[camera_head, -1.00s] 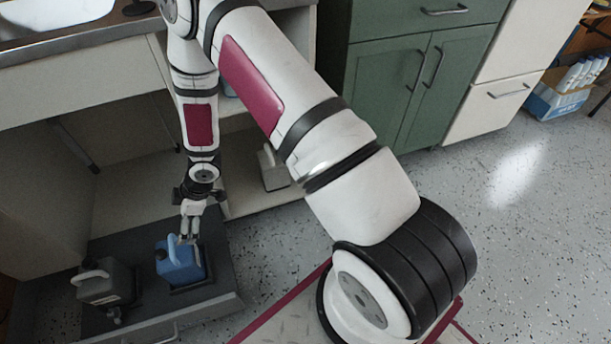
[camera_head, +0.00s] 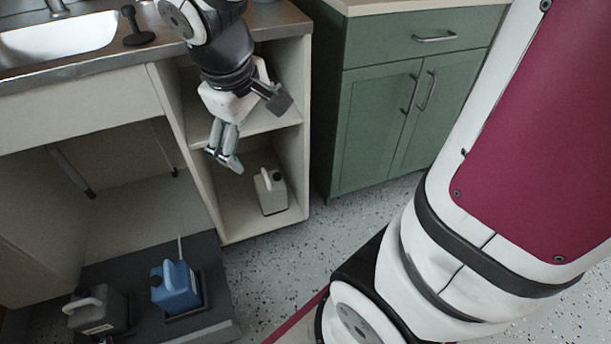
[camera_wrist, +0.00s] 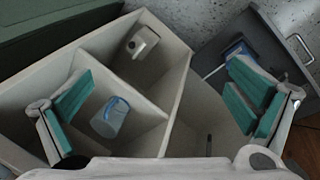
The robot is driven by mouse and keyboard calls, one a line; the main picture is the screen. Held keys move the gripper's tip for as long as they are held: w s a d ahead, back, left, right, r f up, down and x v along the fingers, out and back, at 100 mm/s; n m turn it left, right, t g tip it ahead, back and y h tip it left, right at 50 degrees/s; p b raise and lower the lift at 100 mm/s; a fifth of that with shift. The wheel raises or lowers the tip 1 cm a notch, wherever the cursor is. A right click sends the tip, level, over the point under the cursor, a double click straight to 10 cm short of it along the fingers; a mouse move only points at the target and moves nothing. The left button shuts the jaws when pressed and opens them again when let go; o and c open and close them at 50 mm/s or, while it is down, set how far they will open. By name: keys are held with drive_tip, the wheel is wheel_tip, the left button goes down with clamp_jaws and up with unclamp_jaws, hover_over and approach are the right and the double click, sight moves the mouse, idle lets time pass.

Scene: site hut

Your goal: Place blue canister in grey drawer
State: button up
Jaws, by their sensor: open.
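The blue canister (camera_head: 177,287) stands upright in the pulled-out grey drawer (camera_head: 205,252), on a dark low holder, beside a dark grey canister (camera_head: 97,312). My gripper (camera_head: 226,161) is open and empty, well above and to the right of the blue canister, in front of the open shelf unit. In the wrist view my gripper (camera_wrist: 160,80) has its green-padded fingers wide apart. There the grey drawer (camera_wrist: 272,45) is at the upper right, and the blue canister (camera_wrist: 236,50) is partly hidden by the right finger.
An open shelf unit (camera_head: 296,150) holds a whitish canister (camera_head: 270,190) on its lower level. A translucent tub with a blue rim (camera_wrist: 110,117) sits in another compartment. A green cabinet (camera_head: 385,120) stands right. The sink counter (camera_head: 215,45) is above.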

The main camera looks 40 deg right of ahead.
drive_tip(key=s+a+r+m+g+y, duration=0.1)
drive_tip(key=s+a+r+m, duration=0.1)
drive_tip(key=s, duration=0.9)
drive_tip(key=s+a+r+m+y, duration=0.1)
drive_tip(key=s+r, duration=0.1)
drive_tip(key=s, duration=0.9)
drive_tip(key=shift+a+r+m+g+y, duration=0.3)
drive_tip(key=shift+a+r+m+g, duration=0.05)
drive_tip(key=shift+a+m+g, duration=0.05)
drive_tip(key=shift+r, duration=0.15)
